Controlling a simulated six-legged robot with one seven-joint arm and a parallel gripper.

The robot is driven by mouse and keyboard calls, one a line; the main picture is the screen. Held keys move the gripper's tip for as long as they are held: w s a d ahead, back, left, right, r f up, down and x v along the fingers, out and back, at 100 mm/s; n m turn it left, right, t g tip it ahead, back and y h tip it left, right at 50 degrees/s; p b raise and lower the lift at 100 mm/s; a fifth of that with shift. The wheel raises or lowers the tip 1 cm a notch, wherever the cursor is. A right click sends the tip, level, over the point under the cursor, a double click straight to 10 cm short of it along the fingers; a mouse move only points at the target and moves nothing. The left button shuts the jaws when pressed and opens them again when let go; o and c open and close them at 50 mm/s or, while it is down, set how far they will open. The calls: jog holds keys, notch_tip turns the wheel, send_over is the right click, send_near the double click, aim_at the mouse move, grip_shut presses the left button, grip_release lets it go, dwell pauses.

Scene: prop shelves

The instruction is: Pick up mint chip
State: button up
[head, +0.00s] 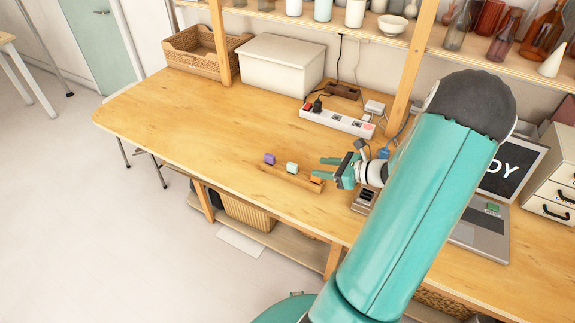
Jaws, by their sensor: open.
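The mint chip (292,168) is a small pale green block standing on a narrow wooden rack (278,173) near the front edge of the table. A purple chip (269,159) stands to its left on the same rack. My gripper (318,167) is just right of the mint chip, with its teal fingers apart and pointing left toward it. A small gap shows between the fingertips and the chip, and nothing shows between the fingers. The right end of the rack is partly hidden under my gripper.
A white power strip (338,122) with plugs lies behind the rack. A white box (282,67) and a wicker basket (203,47) stand at the back. A laptop (483,235) is at the right. The table's left part is clear.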

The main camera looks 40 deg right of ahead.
aim_at(296, 166)
jog(key=shift+w+d+f, duration=0.1)
jog(key=shift+w+f, duration=0.05)
jog(key=x, duration=0.5)
jog(key=shift+x, duration=3.2)
jog(key=shift+f, duration=0.25)
grip_shut()
